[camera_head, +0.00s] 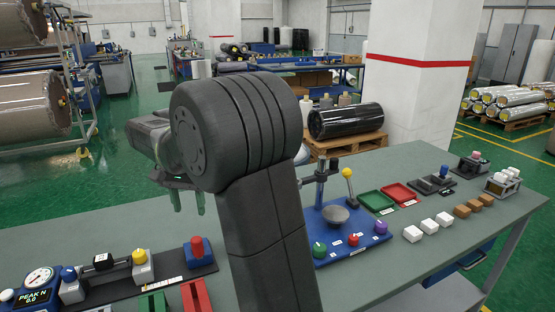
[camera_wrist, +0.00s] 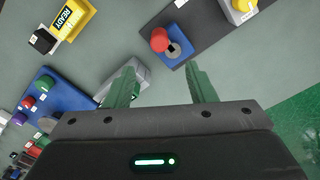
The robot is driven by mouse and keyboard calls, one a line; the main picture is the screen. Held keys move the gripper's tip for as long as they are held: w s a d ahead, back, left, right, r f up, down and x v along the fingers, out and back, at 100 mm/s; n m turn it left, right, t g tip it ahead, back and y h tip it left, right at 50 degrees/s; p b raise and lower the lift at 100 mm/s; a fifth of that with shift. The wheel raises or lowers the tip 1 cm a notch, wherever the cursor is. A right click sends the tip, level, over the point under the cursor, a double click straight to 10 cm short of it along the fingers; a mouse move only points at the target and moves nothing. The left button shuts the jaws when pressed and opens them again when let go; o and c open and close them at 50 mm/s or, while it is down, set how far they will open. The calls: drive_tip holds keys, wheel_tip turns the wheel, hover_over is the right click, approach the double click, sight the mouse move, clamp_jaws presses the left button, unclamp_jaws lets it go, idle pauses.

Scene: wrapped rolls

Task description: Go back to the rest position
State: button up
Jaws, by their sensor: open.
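My gripper (camera_wrist: 163,85) is open, with two green fingers spread apart and nothing between them in the wrist view. In the head view my gripper (camera_head: 188,200) hangs above the grey-green table (camera_head: 130,224), and my own dark arm hides part of it. A red knob on a blue block (camera_head: 199,252) stands on the table below and near the gripper. The red knob also shows just beyond the fingers in the wrist view (camera_wrist: 160,40).
A gauge device (camera_head: 38,283) stands at the table's left front. A blue board (camera_head: 350,235) with coloured knobs lies right of my arm. Green (camera_head: 375,201) and red (camera_head: 399,193) trays and several white and brown blocks lie farther right. A black wrapped roll (camera_head: 345,120) lies behind the table.

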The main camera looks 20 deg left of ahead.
sight(196, 239)
drive_tip(key=shift+f, duration=0.1)
wheel_tip(196, 239, down, 14)
drive_tip(key=shift+r, duration=0.15)
idle(0.4)
wheel_tip(196, 239, up, 14)
wheel_tip(196, 239, down, 14)
drive_tip(key=shift+d+f, duration=0.1)
drive_tip(key=shift+w+d+n, duration=0.25)
drive_tip(key=shift+w+n, duration=0.1)
drive_tip(key=shift+n, duration=0.75)
drive_tip(key=shift+w+d+n, duration=0.25)
drive_tip(key=shift+w+n, duration=0.05)
drive_tip(key=shift+n, duration=0.8)
